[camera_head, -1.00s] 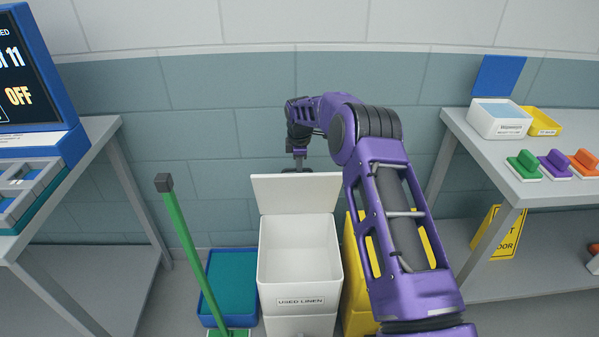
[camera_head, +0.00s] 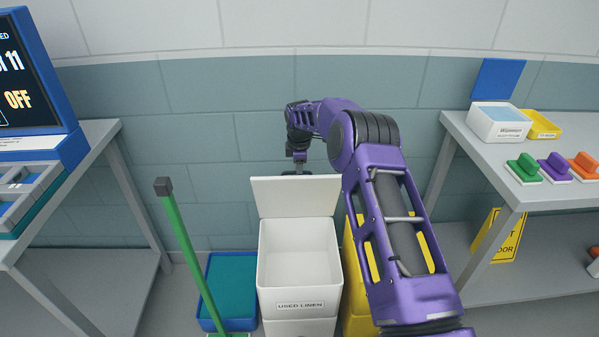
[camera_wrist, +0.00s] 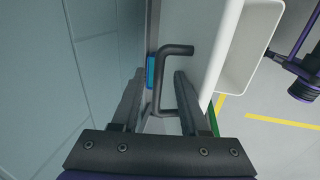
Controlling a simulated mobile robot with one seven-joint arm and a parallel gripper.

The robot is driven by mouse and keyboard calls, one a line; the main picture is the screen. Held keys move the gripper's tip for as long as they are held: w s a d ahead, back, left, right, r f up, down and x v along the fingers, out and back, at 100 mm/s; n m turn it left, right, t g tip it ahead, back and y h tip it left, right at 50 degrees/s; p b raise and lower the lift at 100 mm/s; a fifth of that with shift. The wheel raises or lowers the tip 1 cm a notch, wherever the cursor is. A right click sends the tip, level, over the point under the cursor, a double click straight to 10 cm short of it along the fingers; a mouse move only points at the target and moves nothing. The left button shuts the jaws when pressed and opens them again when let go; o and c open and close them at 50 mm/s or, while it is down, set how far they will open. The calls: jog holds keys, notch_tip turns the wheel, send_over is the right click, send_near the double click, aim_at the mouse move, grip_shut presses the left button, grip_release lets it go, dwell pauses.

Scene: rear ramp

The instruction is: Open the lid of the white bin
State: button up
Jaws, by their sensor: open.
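The white bin (camera_head: 262,265), labelled "USED LINEN", stands on the floor in the head view. Its lid (camera_head: 295,197) is raised upright at the back edge, and the empty-looking inside shows. My gripper (camera_head: 297,171) is behind the lid's top edge, near the wall. In the wrist view, my gripper (camera_wrist: 159,78) is open, with the dark lid handle (camera_wrist: 177,50) between and just beyond its fingers. The white lid (camera_wrist: 195,35) is beside the right finger. Whether a finger touches the handle, I cannot tell.
A yellow bin (camera_head: 352,290) stands right of the white bin, partly behind my arm. A blue tray (camera_head: 232,285) and a green pole (camera_head: 185,240) are at the left. Tables (camera_head: 95,130) (camera_head: 470,150) flank both sides. The tiled wall is close behind.

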jog(key=s+r+p, duration=0.1)
jog(key=s+r, duration=0.2)
jog(key=r, duration=1.4)
jog(key=shift+s, duration=0.2)
jog(key=shift+c, duration=0.3)
